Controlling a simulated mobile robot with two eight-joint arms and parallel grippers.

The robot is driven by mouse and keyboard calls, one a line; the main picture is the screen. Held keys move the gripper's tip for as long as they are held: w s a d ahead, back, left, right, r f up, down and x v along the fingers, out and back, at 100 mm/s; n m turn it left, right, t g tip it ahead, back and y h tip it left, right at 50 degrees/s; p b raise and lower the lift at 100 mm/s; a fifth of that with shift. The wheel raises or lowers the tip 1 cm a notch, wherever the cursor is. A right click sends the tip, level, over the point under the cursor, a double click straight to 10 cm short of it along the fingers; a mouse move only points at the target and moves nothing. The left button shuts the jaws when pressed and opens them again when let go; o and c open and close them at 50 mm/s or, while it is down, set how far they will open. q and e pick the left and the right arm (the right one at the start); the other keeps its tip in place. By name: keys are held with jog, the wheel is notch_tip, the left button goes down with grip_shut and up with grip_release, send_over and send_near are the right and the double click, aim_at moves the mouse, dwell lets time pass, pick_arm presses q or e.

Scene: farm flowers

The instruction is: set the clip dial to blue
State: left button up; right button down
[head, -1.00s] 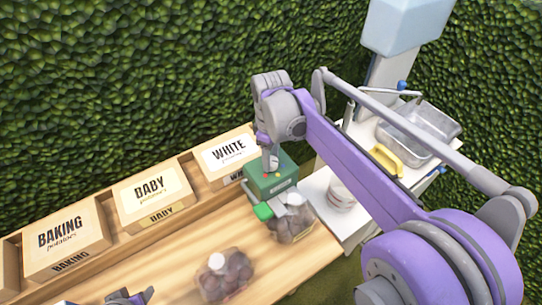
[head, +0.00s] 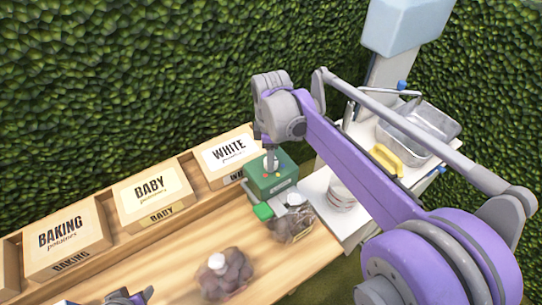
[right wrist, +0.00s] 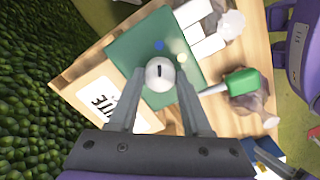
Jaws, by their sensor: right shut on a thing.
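The green clip box (head: 262,187) stands on the wooden bench by the WHITE carton, with coloured dots on its top. In the right wrist view, the pale round clip dial (right wrist: 160,75) sits on the box's green top (right wrist: 125,52). Its dark pointer mark runs roughly in line with the blue dot (right wrist: 159,45); a pale yellow dot (right wrist: 182,59) lies to the right. My right gripper (head: 269,168) reaches down from above and is shut on the dial, one finger on each side. My left gripper (head: 138,297) shows only partly at the bottom edge; its jaws are unclear.
A green lever (head: 263,211) juts from the box beside a bagged bundle of potatoes (head: 290,226). Another bag (head: 224,276) lies nearer. Cartons marked WHITE (head: 229,150), BABY (head: 153,194) and BAKING (head: 66,240) line the back. A white side table (head: 350,216) stands at right.

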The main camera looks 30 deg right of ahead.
jog(key=shift+c, duration=1.7)
grip_release()
pick_arm(q)
jog(key=shift+w+r+p, duration=0.2)
jog(key=shift+r+p, duration=0.15)
jog(key=shift+r, duration=0.1)
pick_arm(e)
notch_tip(320, 180, up, 11)
pick_arm(q)
jog(key=shift+s, duration=0.15)
pick_arm(e)
jog(key=shift+s+f, duration=0.1)
jog(key=shift+f, duration=0.05)
